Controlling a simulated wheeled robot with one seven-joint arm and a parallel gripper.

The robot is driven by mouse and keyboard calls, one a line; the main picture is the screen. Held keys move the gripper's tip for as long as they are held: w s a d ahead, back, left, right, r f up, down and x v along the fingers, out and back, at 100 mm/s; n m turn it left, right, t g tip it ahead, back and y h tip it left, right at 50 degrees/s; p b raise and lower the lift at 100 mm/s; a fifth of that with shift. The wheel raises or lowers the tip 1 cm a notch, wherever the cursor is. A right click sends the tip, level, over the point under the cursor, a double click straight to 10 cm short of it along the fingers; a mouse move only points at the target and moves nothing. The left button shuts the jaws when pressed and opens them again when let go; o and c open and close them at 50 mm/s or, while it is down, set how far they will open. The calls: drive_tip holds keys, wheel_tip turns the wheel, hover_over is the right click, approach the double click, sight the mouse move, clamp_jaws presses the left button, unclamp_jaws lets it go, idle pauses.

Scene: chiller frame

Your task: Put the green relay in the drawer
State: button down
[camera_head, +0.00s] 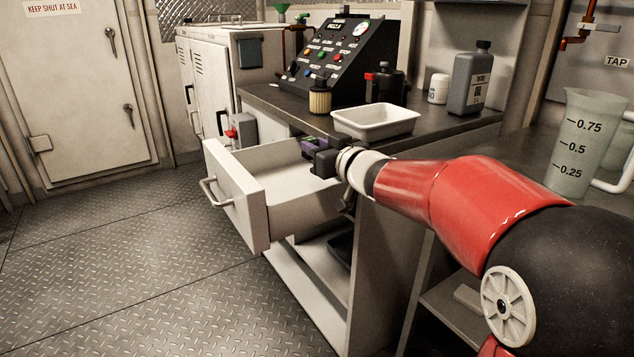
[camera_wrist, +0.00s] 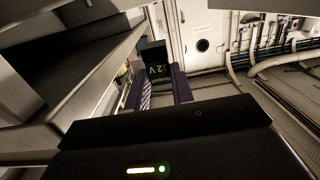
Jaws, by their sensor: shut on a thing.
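My gripper (camera_head: 309,146) is at the end of my red arm, over the rear of the open drawer (camera_head: 236,195), close to the counter edge. It is shut on the green relay, which is mostly hidden by the gripper in the head view. In the wrist view the relay (camera_wrist: 157,72) is a dark green block with "12V" lettering, held between the purple fingers of my gripper (camera_wrist: 160,88). The drawer is pulled out, and the part of its white inside floor that shows looks bare. I cannot tell the relay's exact height above that floor.
A white tray (camera_head: 375,122) stands on the dark counter (camera_head: 450,132) just above the gripper. Behind it are a control panel (camera_head: 340,55), a yellowish filter (camera_head: 320,99) and a grey bottle (camera_head: 471,85). A measuring jug (camera_head: 580,140) stands at right. The floor left of the drawer is clear.

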drive_tip(key=shift+f+b, duration=0.7)
drive_tip(key=shift+f, duration=2.75)
